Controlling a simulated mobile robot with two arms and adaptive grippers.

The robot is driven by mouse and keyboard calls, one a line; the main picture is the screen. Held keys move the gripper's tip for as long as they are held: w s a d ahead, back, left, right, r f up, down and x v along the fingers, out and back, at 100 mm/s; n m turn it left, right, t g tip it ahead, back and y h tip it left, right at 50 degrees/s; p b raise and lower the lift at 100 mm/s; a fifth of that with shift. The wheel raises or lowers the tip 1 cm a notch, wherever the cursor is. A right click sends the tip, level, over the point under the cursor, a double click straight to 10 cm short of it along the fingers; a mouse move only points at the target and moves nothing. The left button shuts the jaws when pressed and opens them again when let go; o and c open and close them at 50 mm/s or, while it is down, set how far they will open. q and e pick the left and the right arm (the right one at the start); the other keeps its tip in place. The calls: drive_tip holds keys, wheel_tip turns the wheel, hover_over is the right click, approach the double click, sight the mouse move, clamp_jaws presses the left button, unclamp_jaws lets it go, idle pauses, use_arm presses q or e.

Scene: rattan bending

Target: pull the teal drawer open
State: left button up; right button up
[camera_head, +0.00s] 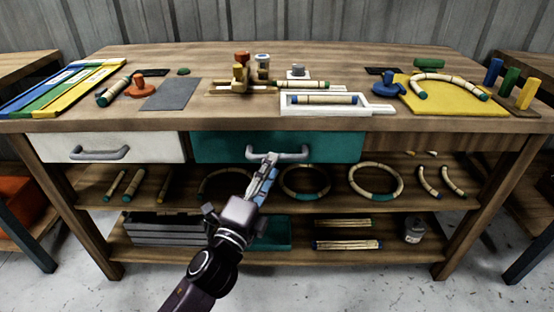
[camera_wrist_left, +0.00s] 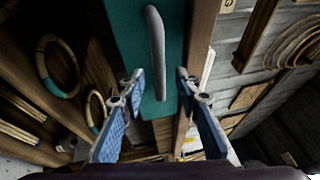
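The teal drawer (camera_head: 220,148) sits in the middle under the bench top, its front looking about level with the white drawer beside it. Its grey bar handle (camera_head: 298,154) runs across the front; my left gripper hides part of its left end. My left gripper (camera_head: 270,163) reaches up to that left end. In the left wrist view the blue-padded fingers (camera_wrist_left: 159,82) are open, with a wide gap. The lower end of the handle (camera_wrist_left: 157,60) shows between the fingertips, with space on both sides. Whether the fingers reach past the bar is unclear. My right gripper is not in view.
A white drawer (camera_head: 110,149) with a grey handle is to the left. The shelves below hold rattan rings (camera_head: 375,181), sticks and a grey crate (camera_head: 165,228). The bench top carries a white tray (camera_head: 370,108), a yellow board (camera_head: 440,108) and coloured strips (camera_head: 62,90).

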sight(293, 147)
use_arm(q)
drive_tip(key=shift+x, duration=2.3)
clamp_jaws()
